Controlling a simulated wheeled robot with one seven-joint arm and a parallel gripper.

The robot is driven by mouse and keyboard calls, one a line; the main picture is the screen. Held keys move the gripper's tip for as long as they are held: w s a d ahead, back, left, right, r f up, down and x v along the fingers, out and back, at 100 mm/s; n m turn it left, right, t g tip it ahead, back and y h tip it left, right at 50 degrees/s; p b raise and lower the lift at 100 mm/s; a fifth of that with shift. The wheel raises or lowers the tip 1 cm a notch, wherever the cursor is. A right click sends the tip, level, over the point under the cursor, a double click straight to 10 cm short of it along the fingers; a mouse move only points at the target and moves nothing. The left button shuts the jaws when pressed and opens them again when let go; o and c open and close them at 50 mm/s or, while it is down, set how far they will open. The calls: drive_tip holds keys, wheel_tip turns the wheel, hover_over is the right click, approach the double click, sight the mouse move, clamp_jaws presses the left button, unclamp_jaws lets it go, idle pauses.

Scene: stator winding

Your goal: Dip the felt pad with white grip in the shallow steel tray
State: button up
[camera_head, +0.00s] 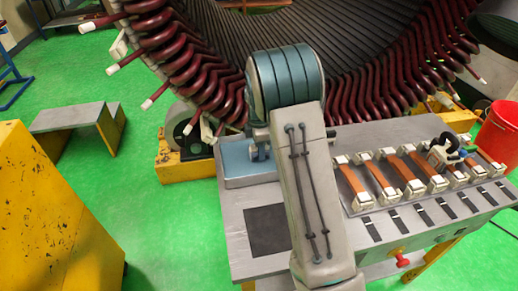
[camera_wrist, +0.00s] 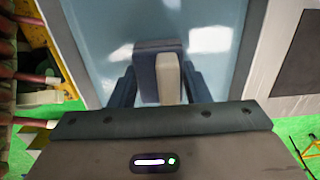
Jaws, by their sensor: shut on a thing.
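In the wrist view, my gripper (camera_wrist: 160,88) is shut on the felt pad with white grip. The pale grip (camera_wrist: 169,78) sits between the two dark fingers, against a dark grey-blue block (camera_wrist: 147,72) that looks like the pad. Below them is the shallow steel tray (camera_wrist: 257,50), with a pale blue, shiny floor and bright reflections. The pad is over the tray's inside; I cannot tell whether it touches the floor. In the head view, the tray (camera_head: 233,178) stands at the bench's left back corner, and my arm hides part of it and the pad.
The grey bench (camera_head: 345,139) carries a dark square mat (camera_head: 265,230) in front of the tray. To the right are several orange straps in white holders (camera_head: 408,170). The large stator with dark red coils (camera_head: 185,75) rises close behind. A red bucket (camera_head: 500,130) stands at far right.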

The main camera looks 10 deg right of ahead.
drive_tip(key=shift+r+p, duration=2.55)
drive_tip(key=shift+r, duration=2.25)
drive_tip(key=shift+f, duration=0.1)
